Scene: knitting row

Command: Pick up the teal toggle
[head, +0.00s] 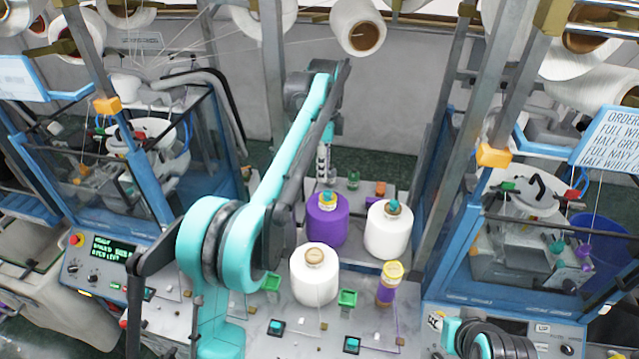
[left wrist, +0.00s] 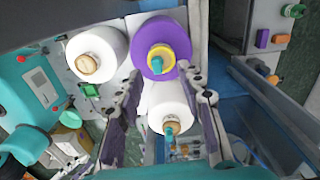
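Several small teal pieces show, and I cannot tell which is the toggle. One teal piece (head: 392,208) sits on top of the right white yarn cone (head: 389,232). Another teal piece (head: 327,198) sits in the yellow core of the purple cone (head: 326,222). Two more teal pieces (head: 276,327) (head: 352,343) sit in dark squares on the front panel. My left gripper (head: 323,172), partly hidden, points down behind the purple cone. In the left wrist view its fingers (left wrist: 165,82) are spread and look empty, with a white cone's teal piece (left wrist: 169,131) between them in the picture.
Another white cone (head: 314,278) and a purple spool with a yellow top (head: 387,285) stand on the grey table. Green blocks (head: 347,298) sit near them. Blue-framed machines flank the table. Part of my right arm (head: 490,342) shows at bottom right.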

